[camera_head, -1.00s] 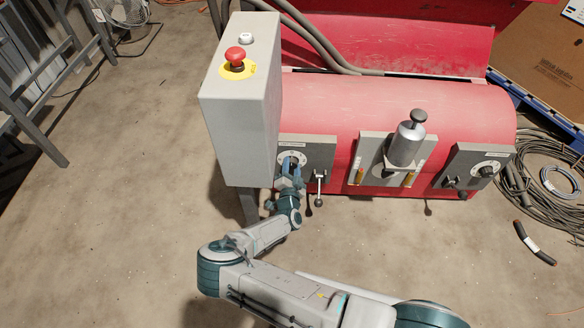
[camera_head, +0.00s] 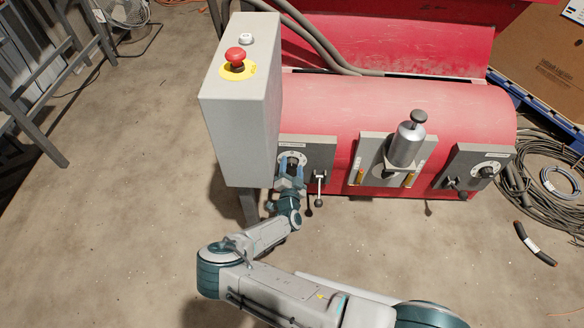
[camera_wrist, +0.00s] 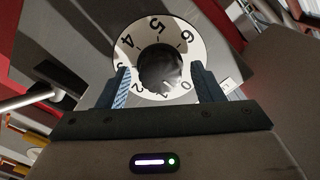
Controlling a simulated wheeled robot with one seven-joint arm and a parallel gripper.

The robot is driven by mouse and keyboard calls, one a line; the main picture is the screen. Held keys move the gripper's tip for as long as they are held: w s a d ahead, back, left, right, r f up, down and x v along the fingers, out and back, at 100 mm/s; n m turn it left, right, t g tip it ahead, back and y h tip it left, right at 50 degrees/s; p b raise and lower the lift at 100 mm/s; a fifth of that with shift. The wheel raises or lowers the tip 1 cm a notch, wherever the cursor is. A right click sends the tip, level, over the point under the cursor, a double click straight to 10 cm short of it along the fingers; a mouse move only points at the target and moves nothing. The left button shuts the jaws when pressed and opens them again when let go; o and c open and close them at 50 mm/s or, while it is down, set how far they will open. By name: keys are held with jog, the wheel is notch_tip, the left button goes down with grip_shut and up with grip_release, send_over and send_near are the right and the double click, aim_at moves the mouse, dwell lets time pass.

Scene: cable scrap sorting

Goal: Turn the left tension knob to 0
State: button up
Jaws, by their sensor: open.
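The left tension knob (camera_wrist: 160,68) is a dark round knob on a white dial with the numbers 0 to 6. In the wrist view it sits between the two blue fingers of my gripper (camera_wrist: 162,86), which is open with a finger on either side. I cannot tell whether the fingers touch it. Its pointer is not clear, so its setting cannot be read. In the head view the knob (camera_head: 292,160) is on a grey panel on the red machine, with my gripper (camera_head: 291,170) reaching it from the front.
A lever (camera_head: 320,188) hangs just right of the left knob. The tall grey box with a red stop button (camera_head: 235,56) stands close on the left. A second knob (camera_head: 487,171) is at the far right. Cable coils (camera_head: 550,185) lie on the floor at right.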

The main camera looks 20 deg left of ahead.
jog(key=p+v, duration=0.3)
jog(key=v, duration=1)
jog(key=shift+s+p, duration=0.3)
jog(key=shift+s, duration=0.05)
